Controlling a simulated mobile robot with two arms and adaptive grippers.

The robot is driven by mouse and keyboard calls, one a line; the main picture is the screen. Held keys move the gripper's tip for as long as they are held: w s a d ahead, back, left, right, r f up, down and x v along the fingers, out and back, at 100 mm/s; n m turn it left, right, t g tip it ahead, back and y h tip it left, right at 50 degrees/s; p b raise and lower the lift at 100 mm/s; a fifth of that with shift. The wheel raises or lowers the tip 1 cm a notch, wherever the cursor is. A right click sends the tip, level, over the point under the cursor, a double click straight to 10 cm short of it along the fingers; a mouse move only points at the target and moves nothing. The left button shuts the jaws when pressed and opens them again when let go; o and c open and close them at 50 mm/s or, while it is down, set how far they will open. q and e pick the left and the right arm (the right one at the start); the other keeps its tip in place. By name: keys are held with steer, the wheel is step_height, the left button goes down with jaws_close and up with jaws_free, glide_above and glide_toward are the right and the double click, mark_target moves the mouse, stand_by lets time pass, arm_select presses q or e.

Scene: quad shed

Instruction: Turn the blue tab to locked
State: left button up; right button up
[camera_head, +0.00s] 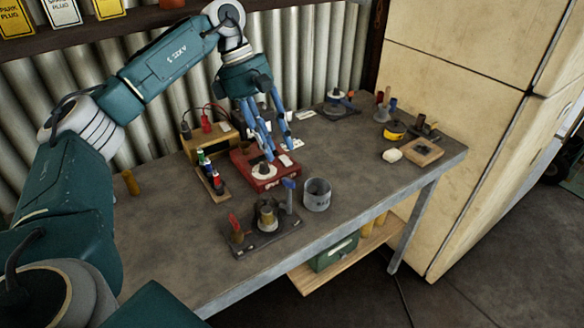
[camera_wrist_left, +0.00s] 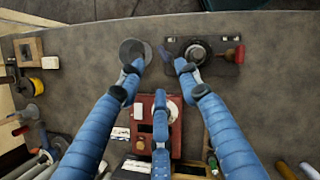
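A blue tab (camera_head: 289,184) stands upright at the right end of a dark plate (camera_head: 248,246) near the bench's front edge. The same plate carries a brass-coloured round fitting (camera_head: 267,215) and a red handle (camera_head: 236,226). In the left wrist view the plate's fitting (camera_wrist_left: 197,50) and red handle (camera_wrist_left: 235,53) show at the top; a finger covers much of the tab's end. My left gripper (camera_head: 281,150) is open and empty, with its blue fingers spread above the red box, behind the tab and apart from it. My right gripper is out of view.
A grey metal cup (camera_head: 317,193) stands just right of the tab. A red box (camera_head: 262,180) with a round dial lies below my left gripper. Small coloured bottles (camera_head: 210,173) stand left of it. The bench's right front is mostly clear; a beige cabinet (camera_head: 450,130) bounds the right.

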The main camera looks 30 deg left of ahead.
mark_target(288, 179)
arm_select(q)
steer(key=x, duration=0.3)
steer(key=p+x, duration=0.1)
steer(key=x, duration=0.1)
steer(key=shift+s, duration=0.3)
steer(key=x, duration=0.2)
steer(key=shift+w+d+f+p, duration=0.2)
steer(key=shift+w+p, duration=0.1)
steer(key=shift+d+f, duration=0.2)
steer(key=shift+f, duration=0.4)
jaws_close()
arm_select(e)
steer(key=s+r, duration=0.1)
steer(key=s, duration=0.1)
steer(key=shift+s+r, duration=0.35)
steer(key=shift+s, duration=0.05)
